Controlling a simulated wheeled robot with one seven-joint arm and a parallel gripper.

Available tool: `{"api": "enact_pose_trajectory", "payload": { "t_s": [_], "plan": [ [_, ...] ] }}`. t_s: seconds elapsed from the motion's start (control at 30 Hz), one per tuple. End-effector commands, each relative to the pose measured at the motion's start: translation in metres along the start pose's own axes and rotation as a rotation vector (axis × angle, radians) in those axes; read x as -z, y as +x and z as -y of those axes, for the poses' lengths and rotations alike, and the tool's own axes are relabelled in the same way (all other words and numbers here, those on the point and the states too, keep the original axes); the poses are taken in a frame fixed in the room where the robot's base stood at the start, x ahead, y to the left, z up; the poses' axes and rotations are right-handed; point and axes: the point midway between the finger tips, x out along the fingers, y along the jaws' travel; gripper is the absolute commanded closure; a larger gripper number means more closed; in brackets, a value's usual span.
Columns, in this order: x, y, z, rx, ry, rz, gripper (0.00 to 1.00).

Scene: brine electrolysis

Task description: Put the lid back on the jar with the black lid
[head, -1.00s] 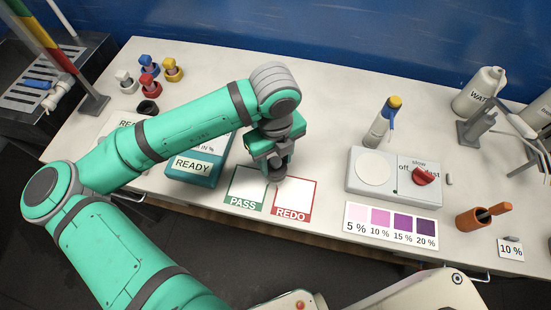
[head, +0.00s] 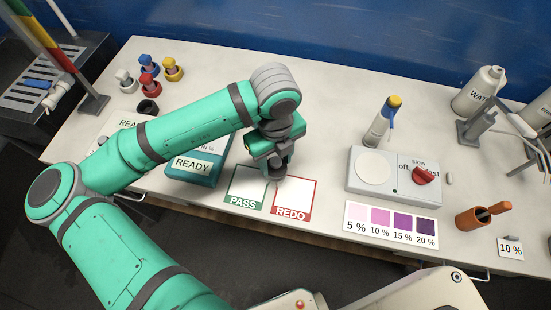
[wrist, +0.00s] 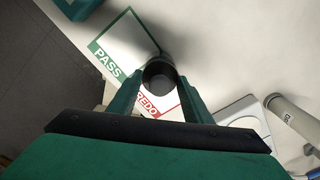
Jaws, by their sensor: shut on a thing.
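My gripper (head: 277,168) points down over the gap between the PASS square (head: 246,187) and the REDO square (head: 295,195). In the wrist view its fingers (wrist: 157,92) are shut on a small dark grey round piece (wrist: 158,75). I cannot tell whether this piece is an open jar or a lid, nor whether it touches the table. A black round piece (head: 148,107), low and ring-like, sits at the left of the table near the jars. The arm and gripper hide part of the middle.
Jars with white (head: 124,78), blue (head: 149,65), red (head: 149,85) and yellow (head: 173,69) lids stand at the back left. A READY device (head: 193,168) is left of my gripper. A stirrer box (head: 372,172) and colour chart (head: 392,225) are right. The back middle is clear.

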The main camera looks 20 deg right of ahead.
Motion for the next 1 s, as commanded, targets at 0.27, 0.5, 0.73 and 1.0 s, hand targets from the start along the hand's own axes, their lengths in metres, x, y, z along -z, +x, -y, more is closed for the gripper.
{"api": "enact_pose_trajectory", "payload": {
  "t_s": [0.27,0.5,0.73,1.0],
  "plan": [
    [-0.0010,0.0001,0.0000,0.000,0.000,0.001,0.76],
    [-0.0009,0.0002,0.0000,0.000,0.000,0.000,0.48],
    [-0.0008,0.0003,-0.0001,0.000,0.000,0.000,0.33],
    [-0.0008,0.0003,-0.0001,0.000,0.000,0.000,0.15]
  ]
}}
